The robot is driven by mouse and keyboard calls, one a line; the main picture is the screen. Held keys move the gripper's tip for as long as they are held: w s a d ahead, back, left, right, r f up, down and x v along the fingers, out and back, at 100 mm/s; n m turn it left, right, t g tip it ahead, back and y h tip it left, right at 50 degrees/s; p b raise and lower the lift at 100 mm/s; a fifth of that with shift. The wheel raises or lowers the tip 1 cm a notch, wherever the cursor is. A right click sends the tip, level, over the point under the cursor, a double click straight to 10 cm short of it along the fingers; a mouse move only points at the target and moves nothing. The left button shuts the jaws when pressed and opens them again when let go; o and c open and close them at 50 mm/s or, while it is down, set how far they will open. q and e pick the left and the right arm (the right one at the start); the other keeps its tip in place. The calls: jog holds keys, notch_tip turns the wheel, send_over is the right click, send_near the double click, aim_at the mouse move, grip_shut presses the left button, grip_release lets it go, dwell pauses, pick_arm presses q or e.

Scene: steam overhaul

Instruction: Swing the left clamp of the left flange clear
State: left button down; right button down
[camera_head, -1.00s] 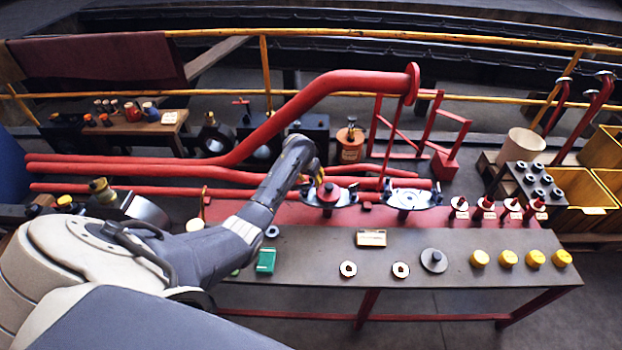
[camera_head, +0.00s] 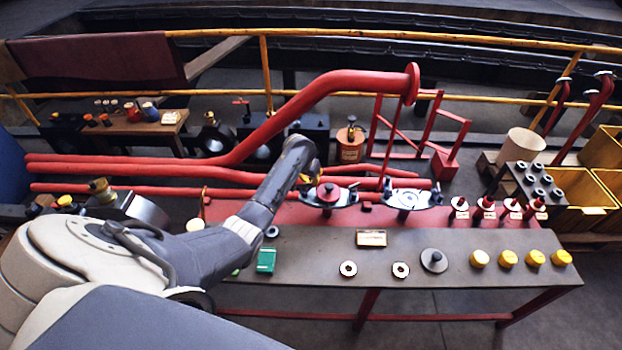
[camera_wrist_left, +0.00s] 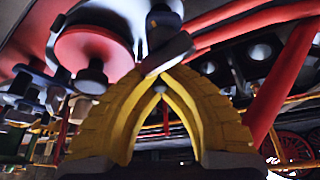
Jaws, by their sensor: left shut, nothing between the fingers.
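The left flange, with its red disc and dark knob (camera_head: 328,193), sits on the red back strip of the bench. It also shows in the left wrist view as a large red disc (camera_wrist_left: 93,55). Metal clamp pieces stick out at both its sides; the left clamp (camera_head: 309,199) is partly behind my gripper in the head view. My left gripper (camera_head: 314,177), with yellow fingers, is at the flange's left side. In the left wrist view its fingertips (camera_wrist_left: 160,84) meet, empty, close to a grey bar (camera_wrist_left: 166,53), possibly the clamp; contact is unclear. My right gripper is not in view.
A second flange (camera_head: 408,199) with metal clamps stands to the right. Red pipes (camera_head: 230,170) run behind the bench. Small red-and-white parts (camera_head: 487,207) and yellow caps (camera_head: 508,258) stand at the right. The bench front between a small plate (camera_head: 371,238) and the green box (camera_head: 266,260) is clear.

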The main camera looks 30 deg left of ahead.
pick_arm(q)
jog(key=shift+w+a+r, duration=0.1)
jog(key=shift+a+r, duration=0.05)
jog(key=shift+r, duration=0.05)
dwell(0.5)
jog(key=shift+n, duration=0.3)
jog(key=shift+a+n+y, duration=0.35)
jog(key=shift+n+y, duration=0.05)
jog(key=shift+n, duration=0.5)
jog(key=shift+s+a+r+n+g+y, duration=0.15)
jog(key=shift+a+n+y, duration=0.25)
jog(key=shift+n, duration=0.55)
jog(key=shift+s+a+f+n+g+y, duration=0.1)
jog(key=shift+a+n+g+y, duration=0.3)
jog(key=shift+n, duration=0.55)
jog(key=shift+a+r, duration=0.1)
jog(key=shift+a, duration=0.05)
jog(key=c, duration=1.4)
grip_release()
jog(key=shift+s, duration=0.1)
jog(key=shift+d+f, duration=0.2)
jog(key=shift+f, duration=0.05)
